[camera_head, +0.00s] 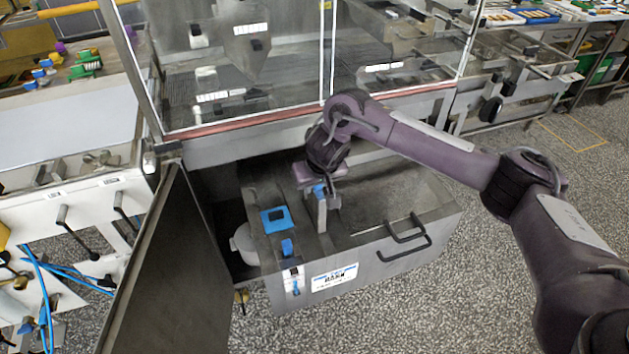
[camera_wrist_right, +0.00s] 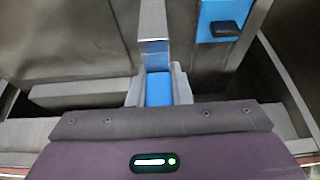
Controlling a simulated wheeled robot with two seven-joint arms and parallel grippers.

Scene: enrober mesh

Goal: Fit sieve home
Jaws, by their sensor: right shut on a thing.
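My right gripper (camera_head: 318,188) is over the pulled-out steel tank (camera_head: 400,262), pointing down. It is shut on the blue grip of a narrow metal piece, which I take to be the sieve (camera_head: 322,214). In the right wrist view the gripper (camera_wrist_right: 158,88) holds the blue grip between its fingers, and the sieve's metal strip (camera_wrist_right: 153,30) runs on from it. The sieve's lower part is hidden, so I cannot tell how it sits in the tank. A blue square frame (camera_head: 265,222) lies on the tank's left part; a blue piece also shows in the wrist view (camera_wrist_right: 208,20). My left gripper is not in view.
An open steel door (camera_head: 170,270) stands left of the tank. The glazed machine (camera_head: 250,75) is above and behind it. A black handle (camera_head: 420,240) sticks out of the tank's front. The speckled floor (camera_head: 480,300) in front is clear.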

